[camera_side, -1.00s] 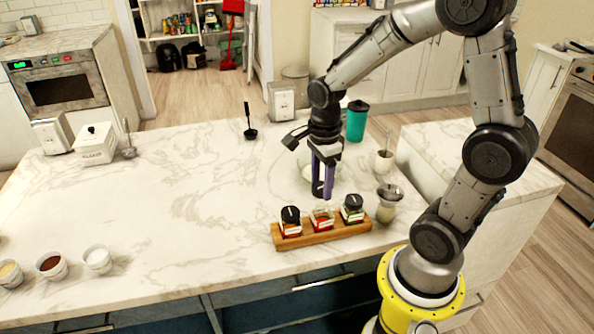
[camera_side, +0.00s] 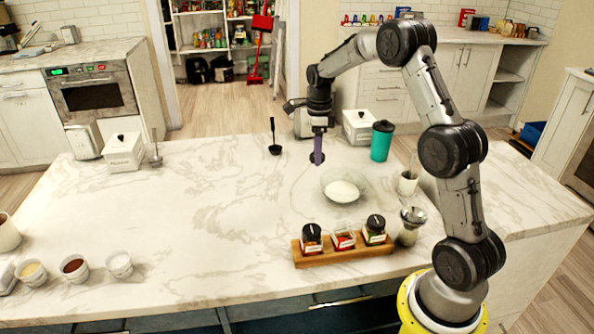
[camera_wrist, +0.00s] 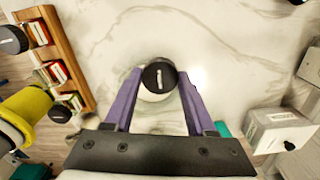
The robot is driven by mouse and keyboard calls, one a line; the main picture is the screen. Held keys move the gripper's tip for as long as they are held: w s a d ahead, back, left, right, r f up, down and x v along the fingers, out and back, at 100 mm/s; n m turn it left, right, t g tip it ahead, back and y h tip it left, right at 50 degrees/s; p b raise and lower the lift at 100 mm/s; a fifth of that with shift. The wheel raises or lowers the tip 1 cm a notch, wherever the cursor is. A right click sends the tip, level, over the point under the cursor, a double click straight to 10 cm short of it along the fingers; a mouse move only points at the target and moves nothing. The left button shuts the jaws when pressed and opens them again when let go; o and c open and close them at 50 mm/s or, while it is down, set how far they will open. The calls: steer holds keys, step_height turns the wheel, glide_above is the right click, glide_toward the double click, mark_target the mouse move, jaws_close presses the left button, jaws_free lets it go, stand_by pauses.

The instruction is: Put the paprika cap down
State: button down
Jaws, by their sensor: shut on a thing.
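The black paprika cap (camera_wrist: 160,75) is between the two purple fingertips of my gripper (camera_wrist: 158,80) in the wrist view. My gripper also shows in the side view (camera_side: 318,150), shut on the dark cap (camera_side: 315,158), over the back part of the marble counter. I cannot tell the cap's exact height above the counter. The open middle jar (camera_side: 343,239) with red contents stands in the wooden rack (camera_side: 348,257) near the front edge, well away from my gripper. It also shows in the wrist view (camera_wrist: 50,74).
Two black-capped jars (camera_side: 312,238) (camera_side: 375,230) flank the open one. The counter's left middle is clear.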

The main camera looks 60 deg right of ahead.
steer(key=w+d+f, duration=0.4)
steer(key=w, duration=0.3)
glide_above(297, 174)
steer(key=f, duration=0.4)
steer(key=shift+s+a+f, duration=0.15)
steer(key=shift+s, duration=0.2)
steer(key=shift+w+f, duration=0.3)
steer(key=shift+f, duration=0.15)
steer(key=shift+w+d+f, duration=0.1)
steer(key=shift+d+f, duration=0.1)
steer(key=shift+f, duration=1.4)
steer(key=shift+f, duration=0.2)
steer(key=shift+c, duration=1.1)
jaws_free()
